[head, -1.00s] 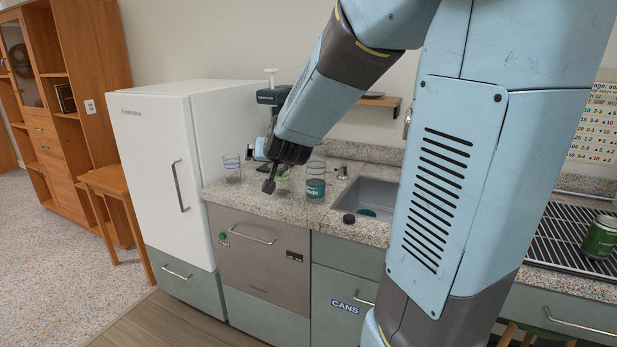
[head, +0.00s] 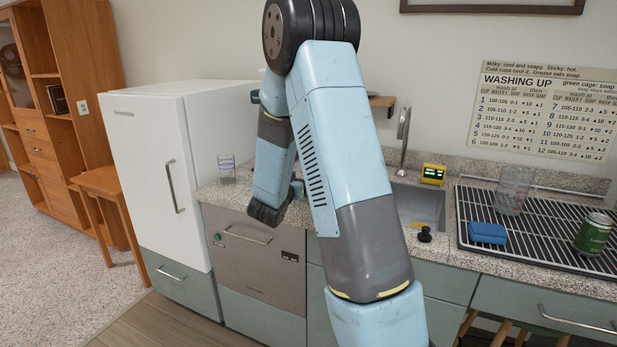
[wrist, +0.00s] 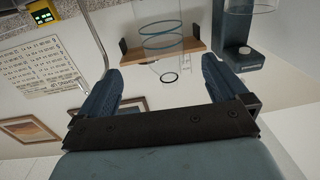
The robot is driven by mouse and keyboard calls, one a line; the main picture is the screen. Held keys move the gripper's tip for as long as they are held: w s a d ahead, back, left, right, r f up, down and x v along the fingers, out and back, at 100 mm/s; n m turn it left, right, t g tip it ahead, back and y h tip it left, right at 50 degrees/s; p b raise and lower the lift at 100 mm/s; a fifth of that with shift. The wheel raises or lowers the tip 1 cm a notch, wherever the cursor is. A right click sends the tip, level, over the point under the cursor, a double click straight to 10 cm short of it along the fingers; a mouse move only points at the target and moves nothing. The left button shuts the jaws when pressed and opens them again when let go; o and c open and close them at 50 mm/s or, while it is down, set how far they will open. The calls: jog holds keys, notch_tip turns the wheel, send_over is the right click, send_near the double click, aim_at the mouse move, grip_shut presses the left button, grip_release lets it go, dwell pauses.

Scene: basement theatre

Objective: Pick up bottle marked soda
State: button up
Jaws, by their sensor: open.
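In the head view the bottle marked soda is hidden behind my arm; a teal-labelled container stood on the counter there in the earlier frame. My gripper (wrist: 160,84) is open in the wrist view, with its two dark fingers apart and nothing clasped between them. A clear vessel with blue rings (wrist: 160,42) shows beyond the fingertips, in front of a wooden shelf. No label can be read on it, so I cannot tell whether it is the soda bottle. In the head view my arm's dark lower end hangs before the counter, and the fingers cannot be made out.
A clear glass (head: 227,170) stands on the counter by the white fridge (head: 160,180). The sink (head: 418,205) is right of my arm, with a yellow timer (head: 433,174) behind it. A blue sponge (head: 487,233), clear vessel (head: 513,190) and green can (head: 594,233) are on the drying rack.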

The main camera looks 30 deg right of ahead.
jog(key=x, duration=1.3)
jog(key=shift+w+f, duration=0.2)
jog(key=shift+w, duration=0.2)
jog(key=shift+c, duration=0.2)
jog(key=c, duration=0.9)
jog(key=shift+c, duration=0.2)
